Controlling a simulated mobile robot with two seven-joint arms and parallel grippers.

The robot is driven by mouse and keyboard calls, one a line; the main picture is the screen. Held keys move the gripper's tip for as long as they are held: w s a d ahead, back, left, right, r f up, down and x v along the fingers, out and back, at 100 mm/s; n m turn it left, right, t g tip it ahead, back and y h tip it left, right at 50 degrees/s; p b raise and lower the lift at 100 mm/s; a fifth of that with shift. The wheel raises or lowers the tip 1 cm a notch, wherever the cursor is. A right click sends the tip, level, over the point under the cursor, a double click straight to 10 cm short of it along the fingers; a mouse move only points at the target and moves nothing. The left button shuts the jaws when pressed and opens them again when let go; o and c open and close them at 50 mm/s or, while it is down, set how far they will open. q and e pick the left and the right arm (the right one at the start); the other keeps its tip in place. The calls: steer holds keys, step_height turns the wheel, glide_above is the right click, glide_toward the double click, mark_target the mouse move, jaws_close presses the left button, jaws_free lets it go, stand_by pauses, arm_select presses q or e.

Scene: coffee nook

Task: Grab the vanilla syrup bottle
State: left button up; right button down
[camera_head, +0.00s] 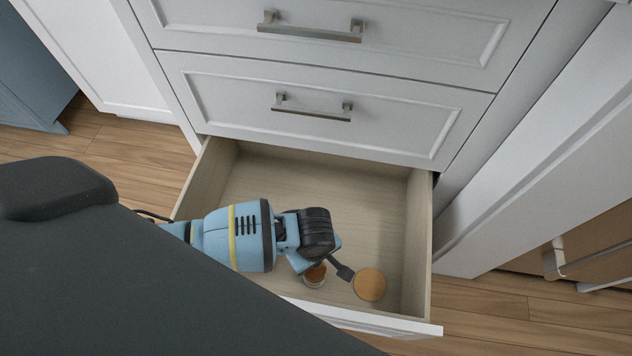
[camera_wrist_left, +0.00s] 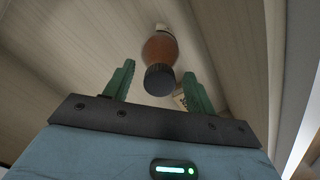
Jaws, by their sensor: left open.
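An amber-brown bottle with a black cap (camera_wrist_left: 160,66) shows in the left wrist view, its cap toward the camera. Its label cannot be read, so I cannot confirm that it is the vanilla syrup. A small round container with brown contents (camera_head: 315,276) shows beside my gripper in the head view, partly hidden. My left gripper (camera_head: 329,269) is inside the open drawer near its front. Its two green fingers are apart in the wrist view, with the bottle cap between their tips and no clear contact. My right gripper is not in view.
A pale labelled item (camera_wrist_left: 180,98) is partly hidden behind the right finger. The drawer's back is clear.

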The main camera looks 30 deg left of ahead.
arm_select(q)
steer(key=shift+f, duration=0.1)
jaws_close()
stand_by(0.4)
stand_by(1.0)
